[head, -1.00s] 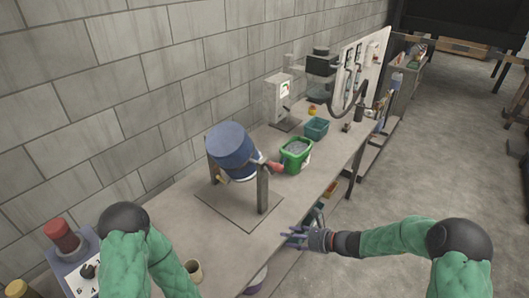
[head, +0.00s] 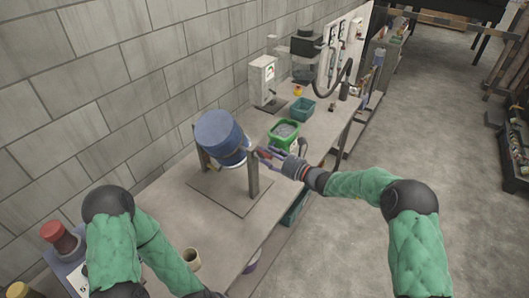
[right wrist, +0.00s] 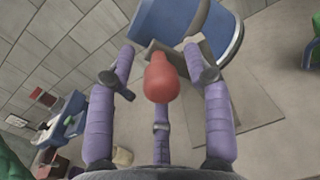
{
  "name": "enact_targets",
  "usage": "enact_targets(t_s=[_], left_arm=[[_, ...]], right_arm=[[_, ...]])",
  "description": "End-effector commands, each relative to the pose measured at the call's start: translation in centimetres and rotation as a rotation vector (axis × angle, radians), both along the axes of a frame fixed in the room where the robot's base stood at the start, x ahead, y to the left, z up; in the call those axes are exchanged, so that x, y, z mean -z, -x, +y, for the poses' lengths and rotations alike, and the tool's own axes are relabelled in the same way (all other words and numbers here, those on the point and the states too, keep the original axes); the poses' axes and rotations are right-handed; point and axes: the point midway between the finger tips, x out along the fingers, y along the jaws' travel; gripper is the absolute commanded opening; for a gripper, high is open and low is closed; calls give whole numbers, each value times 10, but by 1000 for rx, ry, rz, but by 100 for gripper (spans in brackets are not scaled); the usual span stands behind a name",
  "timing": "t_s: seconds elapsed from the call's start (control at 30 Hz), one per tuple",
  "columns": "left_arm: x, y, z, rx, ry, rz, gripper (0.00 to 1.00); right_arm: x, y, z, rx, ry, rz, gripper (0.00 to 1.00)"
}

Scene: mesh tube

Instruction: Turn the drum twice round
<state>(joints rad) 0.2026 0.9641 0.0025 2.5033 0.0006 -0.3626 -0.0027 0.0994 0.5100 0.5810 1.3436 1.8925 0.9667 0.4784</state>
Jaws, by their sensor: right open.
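The blue drum (head: 221,137) is held tilted in a stand with upright posts (head: 253,175) on the bench. It also shows at the top of the right wrist view (right wrist: 186,24). A red crank handle (right wrist: 160,78) sticks out toward my right wrist camera. My right gripper (head: 268,157) is at the handle, on the drum's right side. In the right wrist view its purple fingers (right wrist: 163,62) are spread open around the handle, with no clear grip on it. My left arm is at the lower left of the head view; its gripper is not in view.
A green tub (head: 284,134) with grey contents stands just behind my right gripper. A teal bin (head: 302,109) and a white machine (head: 262,80) stand farther back.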

Motion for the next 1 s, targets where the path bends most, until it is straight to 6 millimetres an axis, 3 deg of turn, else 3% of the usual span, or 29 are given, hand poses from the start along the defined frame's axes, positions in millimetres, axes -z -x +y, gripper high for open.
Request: enact_targets(t_s=[0.2,0.53,0.7,1.0], left_arm=[[0,0,0,0,0,0,0],[0,0,0,0,0,0,0],[0,0,0,0,0,0,0],[-2,0,0,0,0,0,0]], right_arm=[[0,-12,14,0,1,-1,51],[0,-13,16,0,1,-1,51],[0,-14,16,1,1,-1,3],[-3,-15,14,3,-8,6,0]])
